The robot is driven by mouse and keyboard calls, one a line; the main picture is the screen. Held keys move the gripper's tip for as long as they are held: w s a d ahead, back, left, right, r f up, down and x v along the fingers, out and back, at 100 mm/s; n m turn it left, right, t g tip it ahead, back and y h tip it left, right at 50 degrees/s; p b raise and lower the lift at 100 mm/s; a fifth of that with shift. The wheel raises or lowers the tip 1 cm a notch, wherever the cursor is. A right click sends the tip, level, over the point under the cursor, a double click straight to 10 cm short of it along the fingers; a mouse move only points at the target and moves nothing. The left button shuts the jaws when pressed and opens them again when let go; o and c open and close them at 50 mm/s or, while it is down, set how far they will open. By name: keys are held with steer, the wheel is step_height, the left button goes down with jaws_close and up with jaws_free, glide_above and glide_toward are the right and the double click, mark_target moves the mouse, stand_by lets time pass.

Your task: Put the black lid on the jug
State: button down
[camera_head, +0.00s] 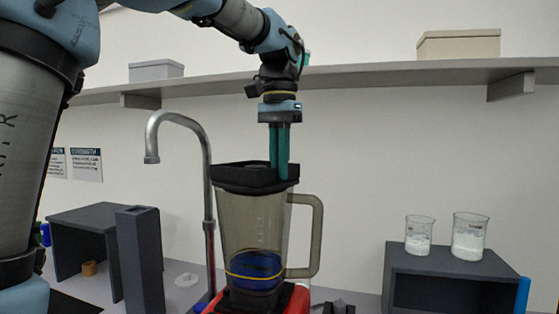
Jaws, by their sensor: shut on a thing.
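The jug (254,230) is a clear, smoky pitcher with a handle on its right side and a blue bottom with a yellow ring. It stands upright on a red base (296,300). The black lid (240,183) is at the jug's mouth and covers it in this view. It looks slightly tilted, and I cannot tell whether it is seated or just above the rim. My gripper (279,168) points straight down from above, its teal fingers shut on the upper part of the lid. The fingertips are partly hidden by the lid.
A curved metal tap (207,200) rises close behind the jug's left side. A dark tall block (139,260) and a grey open box (85,215) stand left. Two beakers (418,234) (469,236) sit on a dark box (450,275) at right. A shelf (360,76) runs behind my arm.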

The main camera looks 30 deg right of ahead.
steer(key=shift+f, duration=0.2)
stand_by(0.6)
steer(key=c, duration=0.9)
jaws_free()
step_height(320, 180, up, 11)
steer(key=shift+b, duration=0.4)
steer(key=shift+f, duration=0.1)
